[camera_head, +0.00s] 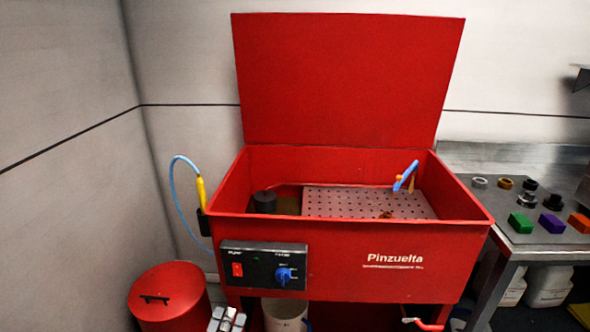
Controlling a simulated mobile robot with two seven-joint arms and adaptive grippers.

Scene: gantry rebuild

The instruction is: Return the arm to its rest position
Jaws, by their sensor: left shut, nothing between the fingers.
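My left gripper (227,317) shows only as a small grey and black part at the bottom edge, between the red drum and the white bucket. It is shut and empty, in front of the red parts washer (345,262) and below its control panel. The rest of my left arm is out of the picture.
The washer's lid (345,80) stands open. A red lidded drum (168,297) is at the lower left, a white bucket (284,313) under the washer. A metal bench (462,170) at right holds coloured blocks and round parts. A red-handled valve (425,324) sits low at right.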

